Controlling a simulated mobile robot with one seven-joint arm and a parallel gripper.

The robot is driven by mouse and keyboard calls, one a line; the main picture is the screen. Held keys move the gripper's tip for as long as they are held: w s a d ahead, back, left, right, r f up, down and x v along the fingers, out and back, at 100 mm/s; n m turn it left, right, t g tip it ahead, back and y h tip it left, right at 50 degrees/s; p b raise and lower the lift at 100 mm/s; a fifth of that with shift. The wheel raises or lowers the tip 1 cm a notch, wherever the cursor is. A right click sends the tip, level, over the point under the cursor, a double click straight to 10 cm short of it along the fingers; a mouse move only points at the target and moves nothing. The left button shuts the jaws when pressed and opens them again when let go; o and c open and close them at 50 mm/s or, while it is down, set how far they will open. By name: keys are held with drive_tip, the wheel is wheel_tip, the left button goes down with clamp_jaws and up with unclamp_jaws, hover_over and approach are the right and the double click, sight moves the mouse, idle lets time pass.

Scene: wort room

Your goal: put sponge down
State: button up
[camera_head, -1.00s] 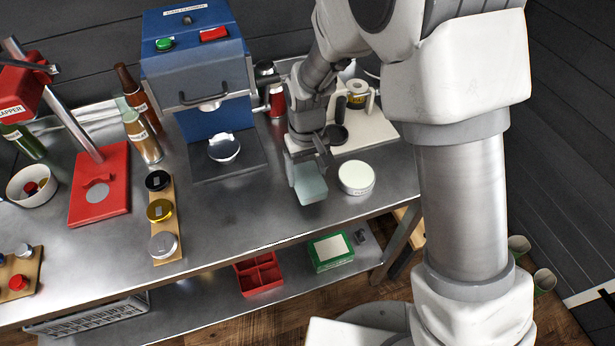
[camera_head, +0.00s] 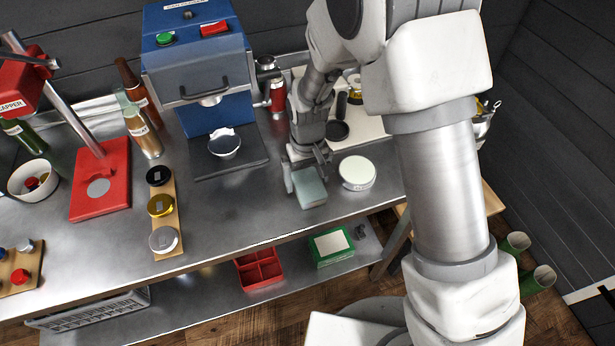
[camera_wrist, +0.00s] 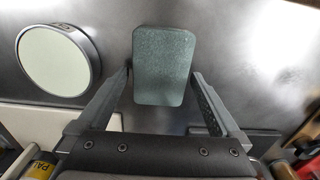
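The sponge (camera_head: 311,188) is a grey-green block lying on the steel table near its front edge, left of a round white-topped container (camera_head: 357,172). In the wrist view the sponge (camera_wrist: 164,66) lies flat just beyond my fingertips. My gripper (camera_head: 307,177) is low over the table with its fingers spread to either side of the sponge. In the wrist view my gripper (camera_wrist: 162,72) looks open, with narrow gaps between the fingers and the sponge's sides.
A blue machine (camera_head: 200,70) stands at the back left of my gripper. A wooden strip (camera_head: 162,215) with round lids lies to the left, near a red capper (camera_head: 100,180). A white board (camera_head: 366,125) lies behind. Bare steel lies left of the sponge.

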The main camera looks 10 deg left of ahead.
sight(308, 181)
drive_tip(key=shift+r, duration=0.15)
wheel_tip(308, 181, up, 12)
idle(0.5)
drive_tip(key=s+d+r+m+t, duration=0.2)
drive_tip(key=s+d+r, duration=0.2)
drive_tip(key=d+r, duration=0.5)
drive_tip(key=s+d+r+m+t, duration=0.2)
drive_tip(key=s+d+r+m, duration=0.15)
drive_tip(key=d+r, duration=0.6)
drive_tip(key=s+d+t, duration=0.1)
drive_tip(key=s+d, duration=0.4)
drive_tip(key=s, duration=0.2)
drive_tip(key=shift+d+f+m+t, duration=0.25)
drive_tip(key=shift+f+m+t, duration=0.1)
drive_tip(key=shift+f, duration=0.1)
